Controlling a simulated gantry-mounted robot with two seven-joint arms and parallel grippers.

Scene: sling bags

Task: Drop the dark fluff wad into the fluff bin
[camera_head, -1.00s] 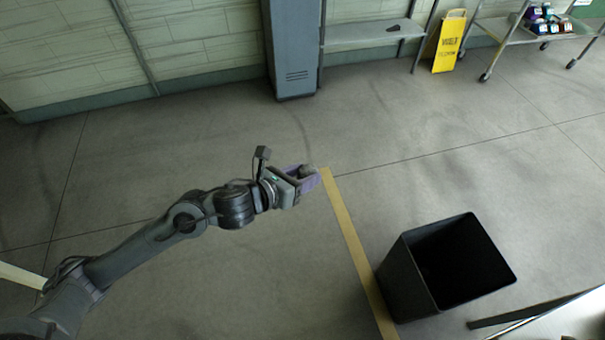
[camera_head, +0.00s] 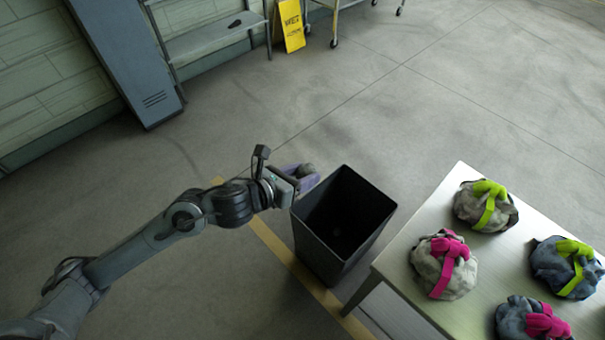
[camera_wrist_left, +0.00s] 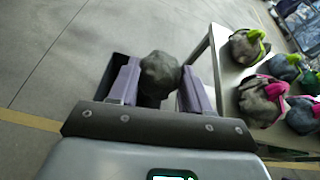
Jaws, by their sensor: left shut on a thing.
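The dark fluff wad (camera_wrist_left: 160,74) is a grey-brown lump between the purple fingers of my left gripper (camera_wrist_left: 159,85) in the left wrist view. My left gripper (camera_head: 300,176) is shut on it, and the wad (camera_head: 307,170) shows at the fingertips in the head view. The fluff bin (camera_head: 335,246) is a black, open-topped, square bin on the floor. The gripper appears beside the bin's upper left rim in the head view. In the left wrist view, the bin (camera_wrist_left: 120,70) is partly hidden behind the fingers and wad. My right gripper is not in view.
A pale table (camera_head: 405,262) stands right of the bin, holding several grey and blue sling bags with green or pink straps. A blue-grey locker (camera_head: 125,70), a shelf (camera_head: 215,38) and a yellow sign (camera_head: 291,26) stand at the back. The floor between is clear.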

